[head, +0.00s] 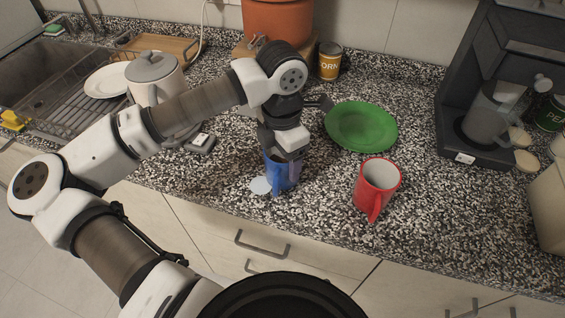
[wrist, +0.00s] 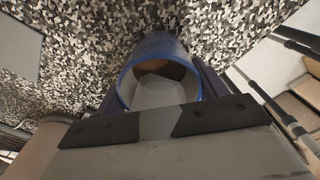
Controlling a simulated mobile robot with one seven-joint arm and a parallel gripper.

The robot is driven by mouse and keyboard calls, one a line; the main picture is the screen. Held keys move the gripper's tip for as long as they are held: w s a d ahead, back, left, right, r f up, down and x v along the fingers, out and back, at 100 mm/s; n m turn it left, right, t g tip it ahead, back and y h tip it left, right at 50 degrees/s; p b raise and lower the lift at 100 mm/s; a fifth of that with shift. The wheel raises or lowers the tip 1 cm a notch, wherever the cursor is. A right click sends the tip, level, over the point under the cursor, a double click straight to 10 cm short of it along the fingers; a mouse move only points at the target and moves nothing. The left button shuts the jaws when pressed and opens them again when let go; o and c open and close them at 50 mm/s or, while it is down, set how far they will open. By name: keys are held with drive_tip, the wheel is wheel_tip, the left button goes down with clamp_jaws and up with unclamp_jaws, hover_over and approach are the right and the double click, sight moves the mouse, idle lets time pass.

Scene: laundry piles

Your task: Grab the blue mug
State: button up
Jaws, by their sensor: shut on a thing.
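The blue mug (head: 281,174) stands on the speckled counter near its front edge in the head view. My gripper (head: 285,158) reaches down onto the mug from above and is shut on it, covering much of its upper part. In the wrist view the mug's blue rim (wrist: 160,48) and light inside face the camera, and the gripper (wrist: 160,122) lies across the near side of the rim. The fingertips are largely hidden, so I cannot tell exactly where they touch the mug.
A red mug (head: 377,187) stands to the right and a green plate (head: 361,126) lies behind. A small pale patch (head: 260,185) lies left of the blue mug. A white pot (head: 153,75) and coffee machine (head: 480,110) flank the area. Counter between the mugs is clear.

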drive_tip(key=shift+c, duration=0.7)
drive_tip(key=shift+r, duration=0.1)
